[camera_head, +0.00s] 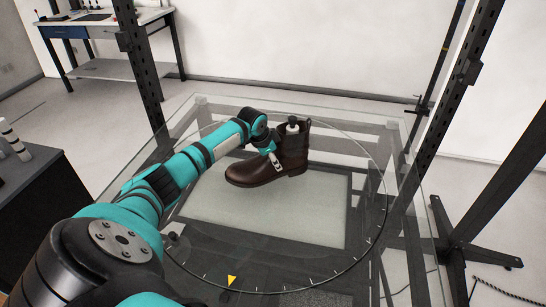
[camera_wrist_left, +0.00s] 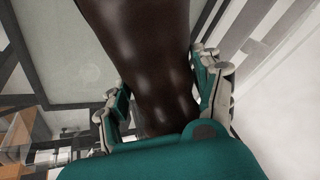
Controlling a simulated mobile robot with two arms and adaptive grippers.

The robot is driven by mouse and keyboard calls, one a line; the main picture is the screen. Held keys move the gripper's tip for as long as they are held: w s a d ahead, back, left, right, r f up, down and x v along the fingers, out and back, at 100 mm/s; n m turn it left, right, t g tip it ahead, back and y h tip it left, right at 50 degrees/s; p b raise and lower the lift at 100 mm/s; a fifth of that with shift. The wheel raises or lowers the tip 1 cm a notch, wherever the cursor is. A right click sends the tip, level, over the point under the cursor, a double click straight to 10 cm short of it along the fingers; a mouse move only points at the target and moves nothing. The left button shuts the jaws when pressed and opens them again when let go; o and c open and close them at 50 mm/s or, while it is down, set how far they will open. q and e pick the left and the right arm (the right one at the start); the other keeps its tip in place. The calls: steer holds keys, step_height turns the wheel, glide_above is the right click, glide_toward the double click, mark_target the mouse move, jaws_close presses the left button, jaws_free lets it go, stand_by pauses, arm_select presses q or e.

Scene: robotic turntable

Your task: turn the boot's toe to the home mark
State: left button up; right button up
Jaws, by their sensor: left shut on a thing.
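A dark brown leather boot (camera_head: 289,157) stands upright on the glass turntable (camera_head: 210,255), its toe pointing to the left in the head view. A yellow triangle mark (camera_head: 232,281) sits at the front of the tick-marked ring, well away from the toe. My right gripper is not in view.
A metal frame with dark uprights (camera_head: 462,95) surrounds the glass table. A pale panel (camera_head: 310,225) lies under the glass. A workbench (camera_head: 100,25) stands at the back left, and a dark cabinet (camera_head: 40,215) is at the left. The glass around the boot is clear.

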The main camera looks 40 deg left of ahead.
arm_select(q)
steer(key=n, duration=0.1)
steer(key=n+y+b, duration=0.1)
steer(key=n, duration=0.1)
steer(key=shift+w+a+n+y+b, duration=0.15)
steer(key=shift+w+n+y+b, duration=0.15)
steer(key=shift+r, duration=0.1)
steer(key=shift+p, duration=0.4)
steer(key=shift+f, duration=0.2)
steer(key=o, duration=1.7)
steer(key=shift+s, duration=0.1)
steer(key=shift+o, duration=0.4)
steer(key=shift+f, duration=0.15)
steer(key=v, duration=1.2)
steer(key=shift+r, duration=0.2)
